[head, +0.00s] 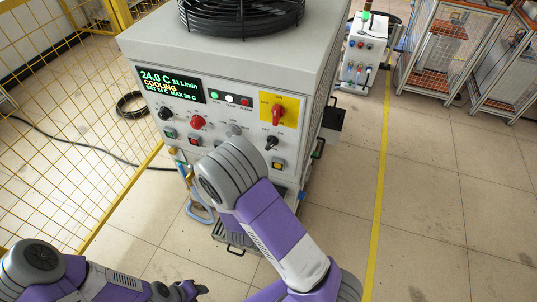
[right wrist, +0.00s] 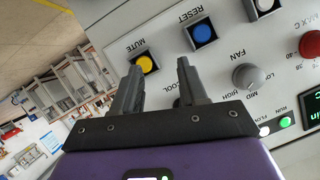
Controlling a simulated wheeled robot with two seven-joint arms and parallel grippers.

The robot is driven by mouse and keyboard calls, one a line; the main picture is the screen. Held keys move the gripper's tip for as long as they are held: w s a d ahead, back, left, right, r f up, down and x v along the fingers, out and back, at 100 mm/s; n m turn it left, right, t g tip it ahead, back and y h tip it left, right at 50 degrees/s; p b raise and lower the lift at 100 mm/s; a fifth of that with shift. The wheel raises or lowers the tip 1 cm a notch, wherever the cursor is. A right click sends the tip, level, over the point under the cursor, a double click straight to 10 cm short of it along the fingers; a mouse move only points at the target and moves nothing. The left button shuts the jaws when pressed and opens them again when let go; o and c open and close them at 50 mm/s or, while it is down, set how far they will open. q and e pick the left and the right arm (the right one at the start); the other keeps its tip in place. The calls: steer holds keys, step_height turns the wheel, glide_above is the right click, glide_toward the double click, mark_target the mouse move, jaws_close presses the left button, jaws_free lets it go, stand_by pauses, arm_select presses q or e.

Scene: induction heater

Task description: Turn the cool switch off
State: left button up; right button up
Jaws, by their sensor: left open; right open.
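The cool switch (head: 271,142) is a black knob on the front panel of the grey machine (head: 262,62), below the red main switch on its yellow plate. Which way its handle points is too small to tell. In the right wrist view the panel is upside down, and the "COOL" label shows between the fingers of my right gripper (right wrist: 160,68). That gripper is open, with its fingers in front of the panel. The knob is mostly hidden behind them. In the head view my right wrist hides the right gripper. My left gripper (head: 190,290) is open, low and away from the machine.
Near the cool switch are the grey fan knob (right wrist: 248,76), the yellow mute button (right wrist: 145,64) and the blue reset button (right wrist: 202,33). The red main switch (head: 278,111) sits above. A yellow mesh fence (head: 60,110) stands left.

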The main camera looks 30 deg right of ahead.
mark_target(270, 147)
step_height(270, 147, up, 9)
steer(key=m+t+h, duration=0.1)
steer(key=m+h, duration=0.3)
steer(key=h, duration=0.1)
steer(key=b+x, duration=0.1)
steer(key=x, duration=0.6)
steer(key=shift+d+r+b, duration=0.15)
steer(key=shift+d+b, duration=0.25)
steer(key=shift+d, duration=0.05)
steer(key=shift+t, duration=0.3)
jaws_close()
